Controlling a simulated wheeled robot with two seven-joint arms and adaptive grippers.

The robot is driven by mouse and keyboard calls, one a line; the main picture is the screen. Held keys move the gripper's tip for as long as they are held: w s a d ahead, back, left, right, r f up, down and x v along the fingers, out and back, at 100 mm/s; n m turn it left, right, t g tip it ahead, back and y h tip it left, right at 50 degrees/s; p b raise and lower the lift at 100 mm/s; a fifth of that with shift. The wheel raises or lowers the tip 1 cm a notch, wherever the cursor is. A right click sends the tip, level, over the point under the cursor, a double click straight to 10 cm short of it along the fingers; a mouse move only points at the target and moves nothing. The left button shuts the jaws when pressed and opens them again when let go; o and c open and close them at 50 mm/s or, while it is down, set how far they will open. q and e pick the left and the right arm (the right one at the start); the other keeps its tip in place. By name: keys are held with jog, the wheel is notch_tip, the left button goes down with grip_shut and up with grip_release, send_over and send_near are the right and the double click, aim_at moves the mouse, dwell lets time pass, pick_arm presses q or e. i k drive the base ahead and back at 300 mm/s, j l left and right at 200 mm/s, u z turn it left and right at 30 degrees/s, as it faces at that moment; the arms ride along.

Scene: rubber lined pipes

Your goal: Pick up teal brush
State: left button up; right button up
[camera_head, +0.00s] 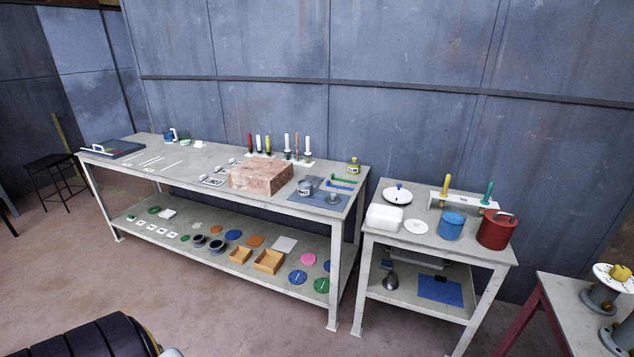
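A teal upright handle (488,190), which looks like the teal brush, stands in a white rack (464,201) at the back of the smaller right-hand table. Its lower end is hidden in or behind the rack, so I cannot see bristles. A similar yellow handle (445,184) stands at the left end of the same rack. Neither of my grippers shows in this view.
On the smaller table (385,231), a blue pot (451,226) and a red pot (496,231) stand in front of the rack. A white container (384,218) is at left. A long workbench (213,193) stands further left; open floor lies in front.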

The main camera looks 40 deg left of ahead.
aim_at(485, 201)
jog(key=i+j+z, duration=1.1)
jog(key=j, duration=0.15)
jog(key=i+j+z, duration=0.25)
jog(key=j+z, duration=0.15)
jog(key=j, duration=0.2)
